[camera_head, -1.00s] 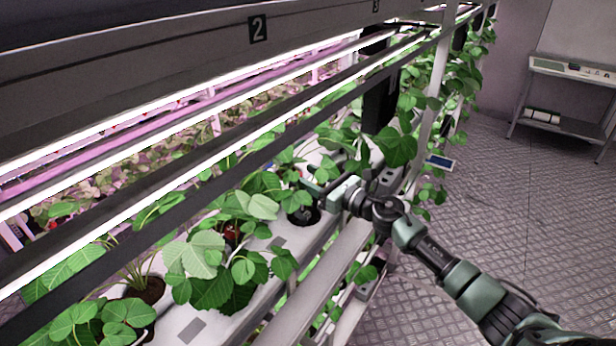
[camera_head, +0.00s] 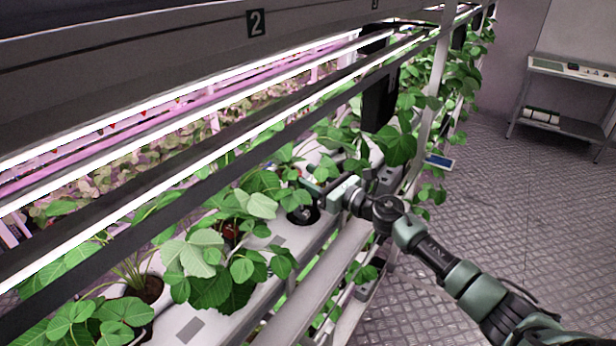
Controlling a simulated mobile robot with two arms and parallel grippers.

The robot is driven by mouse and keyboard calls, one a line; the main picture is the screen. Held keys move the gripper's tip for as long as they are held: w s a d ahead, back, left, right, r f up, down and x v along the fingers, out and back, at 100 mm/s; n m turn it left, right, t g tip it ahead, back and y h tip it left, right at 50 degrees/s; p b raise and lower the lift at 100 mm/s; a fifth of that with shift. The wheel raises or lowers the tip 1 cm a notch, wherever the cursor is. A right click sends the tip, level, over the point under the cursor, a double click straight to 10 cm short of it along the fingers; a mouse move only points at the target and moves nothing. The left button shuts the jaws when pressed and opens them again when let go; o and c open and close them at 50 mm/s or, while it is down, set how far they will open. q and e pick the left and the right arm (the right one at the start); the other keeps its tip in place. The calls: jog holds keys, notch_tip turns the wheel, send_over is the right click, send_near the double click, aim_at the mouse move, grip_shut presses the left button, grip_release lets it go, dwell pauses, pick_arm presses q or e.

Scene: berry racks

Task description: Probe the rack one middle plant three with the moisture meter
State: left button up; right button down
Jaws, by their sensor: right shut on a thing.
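My right gripper (camera_head: 308,188) reaches in from the right, over a dark round pot (camera_head: 302,215) in the white trough of the rack's middle shelf. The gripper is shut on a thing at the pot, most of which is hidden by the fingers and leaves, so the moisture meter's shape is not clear. I cannot tell whether its tip is in the soil. Leafy strawberry plants (camera_head: 205,255) stand left of the gripper along the trough, and a nearer pot (camera_head: 145,290) shows brown soil. My left gripper is not in view.
A black rail with bright light strips (camera_head: 215,165) runs above the plants, close over the gripper. A grey side table (camera_head: 570,70) stands far right. The aisle floor (camera_head: 520,220) is clear.

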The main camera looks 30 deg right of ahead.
jog(key=shift+f+b, duration=0.55)
jog(key=shift+b, duration=0.1)
dwell(0.5)
jog(key=shift+f+b, duration=1.45)
jog(key=shift+b, duration=0.05)
jog(key=c, duration=0.6)
grip_release()
jog(key=shift+o, duration=0.2)
jog(key=o, duration=0.4)
jog(key=shift+c, duration=0.2)
notch_tip(320, 180, up, 6)
jog(key=p, duration=0.5)
